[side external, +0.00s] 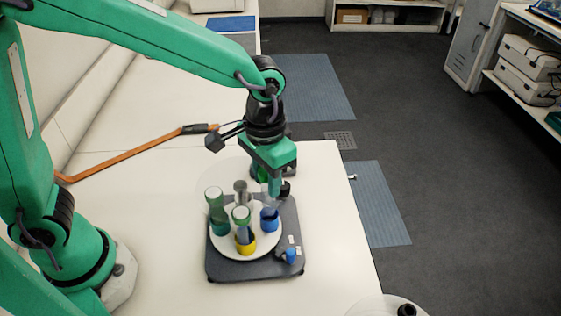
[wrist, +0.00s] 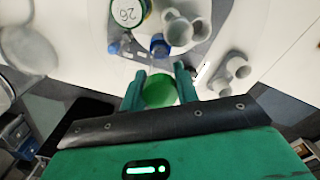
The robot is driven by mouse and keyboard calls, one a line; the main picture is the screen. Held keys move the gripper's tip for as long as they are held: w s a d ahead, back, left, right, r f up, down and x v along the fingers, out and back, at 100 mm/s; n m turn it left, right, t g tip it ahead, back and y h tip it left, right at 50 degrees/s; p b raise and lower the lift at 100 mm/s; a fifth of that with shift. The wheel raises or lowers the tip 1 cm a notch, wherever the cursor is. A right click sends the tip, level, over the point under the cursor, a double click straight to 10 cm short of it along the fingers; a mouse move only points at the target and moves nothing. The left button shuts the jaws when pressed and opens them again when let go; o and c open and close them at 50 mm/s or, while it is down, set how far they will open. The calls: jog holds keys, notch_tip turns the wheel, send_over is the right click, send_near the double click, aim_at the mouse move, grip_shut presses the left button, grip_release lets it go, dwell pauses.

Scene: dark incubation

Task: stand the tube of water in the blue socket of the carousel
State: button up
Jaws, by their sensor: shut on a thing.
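My gripper (wrist: 161,88) is shut on a green-capped clear tube (wrist: 159,92), whose cap shows between the two fingers in the wrist view. In the side view my gripper (side external: 271,184) is over the right part of the round white carousel (side external: 262,247). The blue socket (side external: 269,221) is just below my fingers; it also shows in the wrist view (wrist: 160,46), beyond the cap. The tube's lower end is hard to make out, and I cannot tell whether it is inside the socket. The water is not clearly visible.
Other tubes stand in the teal socket (side external: 220,228) and the yellow socket (side external: 245,246); a grey piece (side external: 242,188) is behind them. The carousel sits on a dark base (side external: 225,270) with a small blue knob (side external: 290,254). An orange bar (side external: 125,159) lies behind left.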

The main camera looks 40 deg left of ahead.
jog(key=shift+f, duration=2.4)
dwell(1.4)
jog(key=o, duration=1.1)
jog(key=shift+c, duration=0.9)
jog(key=shift+r, duration=3)
jog(key=shift+a+r, duration=0.1)
jog(key=shift+a, duration=0.05)
